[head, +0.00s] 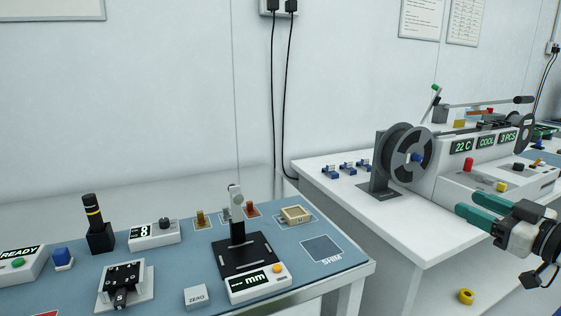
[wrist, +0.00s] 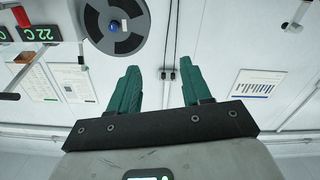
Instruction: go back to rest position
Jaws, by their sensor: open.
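My gripper (head: 480,212) is at the right of the head view, with its two green fingers pointing left. It is in front of the right-hand bench. In the wrist view my gripper (wrist: 158,88) shows both green fingers spread apart with nothing between them; the wall lies beyond. The fingers touch nothing that I can see. Most of my arm is outside the right edge of the head view.
A white bench (head: 345,195) holds a machine (head: 470,160) and a dark reel (head: 408,160), close behind my gripper. A blue-topped bench (head: 190,262) with a gauge stand (head: 238,225) is at left. A yellow ring (head: 466,296) lies low at right. A gap separates the benches.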

